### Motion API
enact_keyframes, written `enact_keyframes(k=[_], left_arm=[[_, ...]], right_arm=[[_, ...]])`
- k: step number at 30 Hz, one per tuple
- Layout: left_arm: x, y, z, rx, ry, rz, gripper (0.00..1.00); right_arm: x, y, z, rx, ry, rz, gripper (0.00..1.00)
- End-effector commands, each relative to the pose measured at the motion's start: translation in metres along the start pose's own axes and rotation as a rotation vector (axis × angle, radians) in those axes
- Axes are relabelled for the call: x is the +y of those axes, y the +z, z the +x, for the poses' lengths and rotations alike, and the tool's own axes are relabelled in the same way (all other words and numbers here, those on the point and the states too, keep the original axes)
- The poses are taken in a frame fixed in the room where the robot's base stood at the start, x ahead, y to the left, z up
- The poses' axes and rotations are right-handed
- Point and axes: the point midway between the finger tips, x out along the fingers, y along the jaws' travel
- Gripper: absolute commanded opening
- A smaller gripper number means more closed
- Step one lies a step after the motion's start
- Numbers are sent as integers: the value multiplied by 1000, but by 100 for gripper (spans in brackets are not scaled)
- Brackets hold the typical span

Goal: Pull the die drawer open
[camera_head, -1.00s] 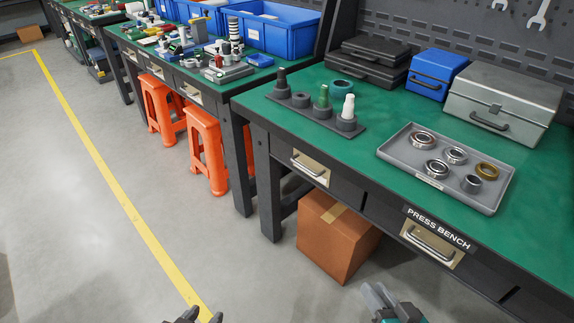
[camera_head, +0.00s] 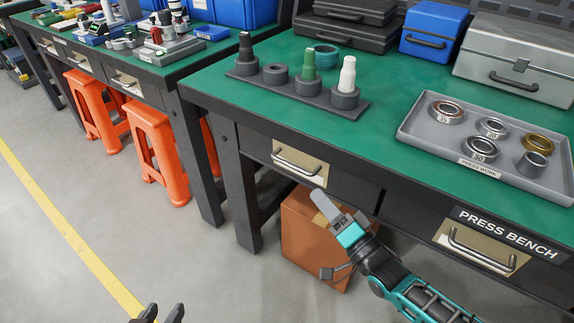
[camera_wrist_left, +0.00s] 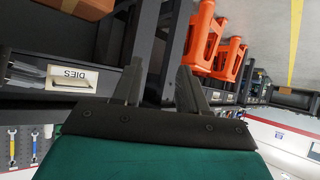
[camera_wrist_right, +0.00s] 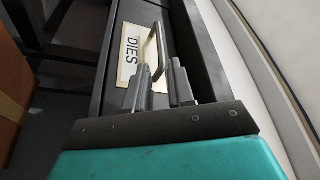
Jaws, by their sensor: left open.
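The die drawer (camera_head: 318,178) is at the left end of the press bench, its front flush with the bench. It has a silver bar handle (camera_head: 298,163) on a pale plate. In the right wrist view its label reads DIES (camera_wrist_right: 131,50), and the handle (camera_wrist_right: 154,45) stands just beyond my fingertips. My right gripper (camera_head: 326,205) is open and empty, below and in front of the handle and apart from it. My left gripper (camera_head: 158,314) is open and empty at the bottom edge, far from the drawer. The left wrist view also shows the DIES drawer label (camera_wrist_left: 72,78).
A second drawer (camera_head: 480,250) sits right of it under the PRESS BENCH sign. A cardboard box (camera_head: 305,245) stands on the floor below. A die stand (camera_head: 300,88) and a grey tray of rings (camera_head: 440,140) are on the bench top. Orange stools (camera_head: 155,150) stand left; floor in front is clear.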

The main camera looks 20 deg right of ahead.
Motion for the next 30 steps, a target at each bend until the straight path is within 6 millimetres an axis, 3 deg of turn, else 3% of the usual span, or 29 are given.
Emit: enact_keyframes(k=[9, 15, 21, 30], left_arm=[[3, 8, 5, 0, 10, -1, 43], [4, 11, 9, -4, 14, -2, 43], [6, 7, 10, 4, 16, -5, 43], [6, 3, 9, 11, 17, -4, 43]], right_arm=[[1, 1, 67, 2, -3, -1, 23], [1, 1, 98, 1, -2, -2, 23], [0, 1, 110, 0, 1, -1, 23], [0, 0, 111, -1, 1, -2, 20]])
